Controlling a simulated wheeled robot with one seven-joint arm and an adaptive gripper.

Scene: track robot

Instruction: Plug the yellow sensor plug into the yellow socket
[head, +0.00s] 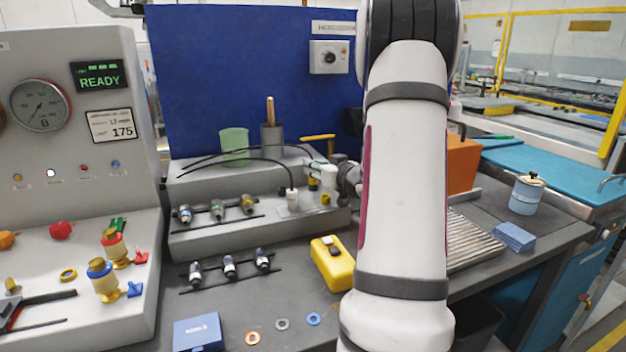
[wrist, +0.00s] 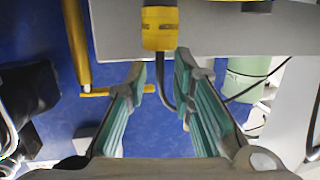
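The yellow sensor plug (wrist: 160,28) shows at the top of the wrist view, a yellow body with a dark band and a black cable. It lies just beyond my fingertips, in line with the gap between them. In the head view my gripper (head: 322,172) is small and partly hidden by my arm, beside the yellow plug (head: 312,182) on the grey stepped block. A short yellow piece (head: 325,198), possibly the yellow socket, stands close by. I cannot tell whether the plug is seated.
A white plug (head: 292,200) with a black cable stands left of the gripper. Black cables (head: 245,160) cross the block near a green cup (head: 234,143) and a grey cylinder (head: 271,138). A yellow bar handle (wrist: 77,50) is left in the wrist view. A yellow case (head: 332,264) sits in front.

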